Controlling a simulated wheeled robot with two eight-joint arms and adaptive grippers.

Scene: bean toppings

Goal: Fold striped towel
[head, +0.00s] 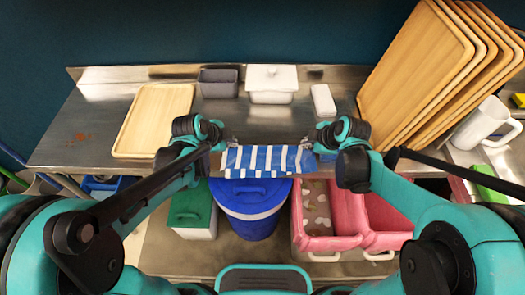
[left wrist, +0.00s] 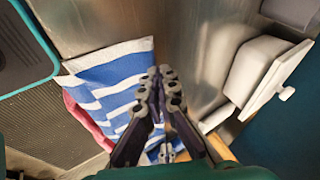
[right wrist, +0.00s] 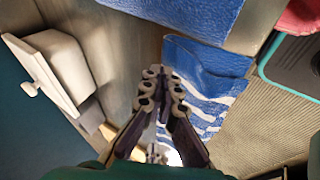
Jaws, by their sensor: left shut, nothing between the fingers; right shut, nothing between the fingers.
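The blue and white striped towel (head: 267,158) lies along the front edge of the metal counter, its stripes running front to back in the head view. It also shows beside the fingers in the left wrist view (left wrist: 113,82) and the right wrist view (right wrist: 203,68). My left gripper (head: 228,142) is at the towel's left end, its fingers shut and empty (left wrist: 161,74). My right gripper (head: 308,142) is at the towel's right end, also shut and empty (right wrist: 155,74). Whether either fingertip touches the cloth cannot be told.
On the counter (head: 90,105) are a wooden tray (head: 155,120), a grey container (head: 218,83), a white lidded box (head: 272,85) and a small white block (head: 323,100). Wooden boards (head: 420,70) lean at right. Below stand a blue bin (head: 250,205), green-lidded box (head: 190,210) and pink bins (head: 350,215).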

